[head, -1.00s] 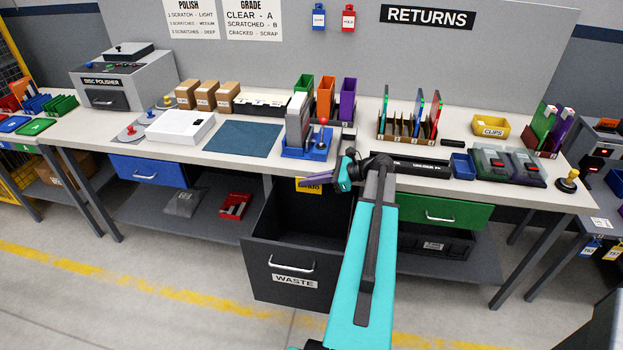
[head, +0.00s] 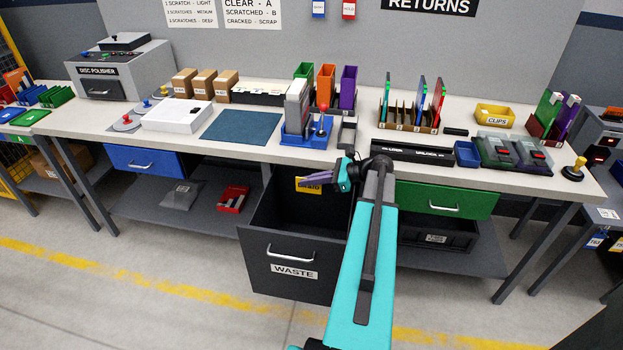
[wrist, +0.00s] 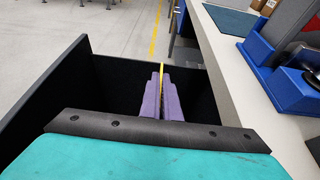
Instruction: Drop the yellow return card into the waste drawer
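The yellow return card (head: 309,186) is held between the purple fingers of my gripper (head: 316,176) in the head view. In the wrist view the card (wrist: 161,86) shows as a thin upright yellow edge between the two fingers (wrist: 162,97). The waste drawer (head: 290,258) is pulled open below the bench, with a dark interior and a WASTE label on its front. My gripper and the card are over the drawer opening. In the wrist view the drawer wall (wrist: 50,95) stands around them. Part of the drawer's inside is hidden by my arm.
The bench top (head: 225,145) runs just behind and above the drawer. A closed green drawer (head: 445,198) is right of my arm, and a blue drawer (head: 150,160) is at left.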

